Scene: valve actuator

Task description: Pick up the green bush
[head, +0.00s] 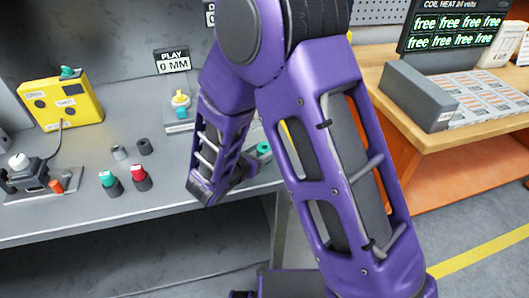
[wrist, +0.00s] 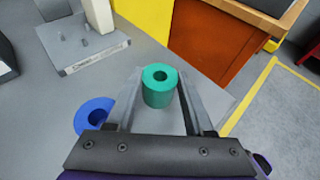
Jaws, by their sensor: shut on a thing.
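The green bush (wrist: 160,88) is a short teal-green cylinder with a hole in its top. In the wrist view it stands upright between the two fingers of my gripper (wrist: 158,100), which is shut on it. In the head view the bush (head: 264,149) shows as a small green ring just right of my forearm, at the bench's right part. My gripper is mostly hidden behind my arm there. I cannot tell whether the bush touches the bench top or is a little above it.
A blue ring (wrist: 94,116) lies left of my gripper. A grey plate with pins (wrist: 82,43) is beyond it. An orange-sided wooden table (head: 470,150) stands right.

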